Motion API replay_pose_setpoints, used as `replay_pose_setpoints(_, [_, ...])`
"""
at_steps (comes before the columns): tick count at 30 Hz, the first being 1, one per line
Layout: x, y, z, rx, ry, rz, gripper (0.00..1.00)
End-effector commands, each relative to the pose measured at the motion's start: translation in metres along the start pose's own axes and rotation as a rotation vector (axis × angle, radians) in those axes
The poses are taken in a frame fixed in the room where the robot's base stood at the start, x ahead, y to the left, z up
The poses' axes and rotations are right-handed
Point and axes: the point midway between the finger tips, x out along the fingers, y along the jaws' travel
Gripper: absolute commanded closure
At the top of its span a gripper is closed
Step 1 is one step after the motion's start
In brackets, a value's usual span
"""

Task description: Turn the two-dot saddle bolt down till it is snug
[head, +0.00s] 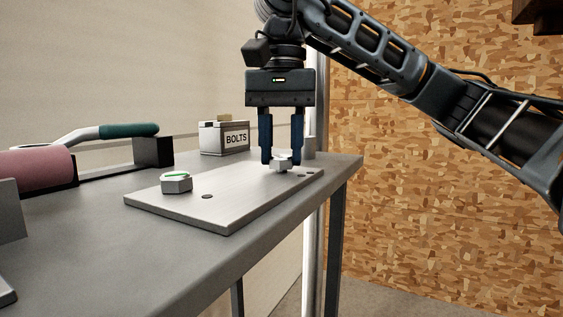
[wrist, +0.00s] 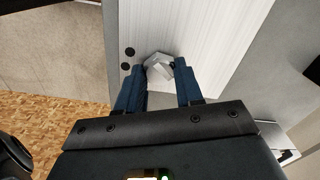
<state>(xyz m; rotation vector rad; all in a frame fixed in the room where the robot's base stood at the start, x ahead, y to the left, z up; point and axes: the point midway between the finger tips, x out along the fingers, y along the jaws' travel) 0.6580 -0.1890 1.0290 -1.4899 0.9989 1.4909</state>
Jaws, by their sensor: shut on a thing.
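The two-dot bolt (head: 282,167) is a pale metal hex bolt at the far right end of a flat metal plate (head: 225,203). In the wrist view, two dark dots lie just left of the bolt head (wrist: 159,66). My gripper (head: 280,160) points straight down with its blue fingers shut on the bolt head, one on each side. In the wrist view, the gripper (wrist: 161,75) has the head between its fingertips. The bolt's shank and seat are hidden, so I cannot tell how tight it sits.
Another hex bolt (head: 176,183) with a green mark stands on the plate's near left end, beside a single dark dot (head: 207,196). A box marked BOLTS (head: 224,138) stands behind. A green-handled tool (head: 128,131) and a pink roll (head: 37,164) are at the left.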

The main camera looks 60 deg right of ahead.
Motion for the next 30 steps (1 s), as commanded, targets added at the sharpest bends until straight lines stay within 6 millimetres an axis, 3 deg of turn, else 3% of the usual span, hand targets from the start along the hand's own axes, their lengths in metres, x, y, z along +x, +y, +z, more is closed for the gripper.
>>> replay_pose_setpoints(18, [0.0018,0.0003,-0.0003,0.816,0.002,0.000,0.91])
replay_pose_setpoints(30, [0.0011,0.0000,-0.0001,0.884,0.000,0.000,0.91])
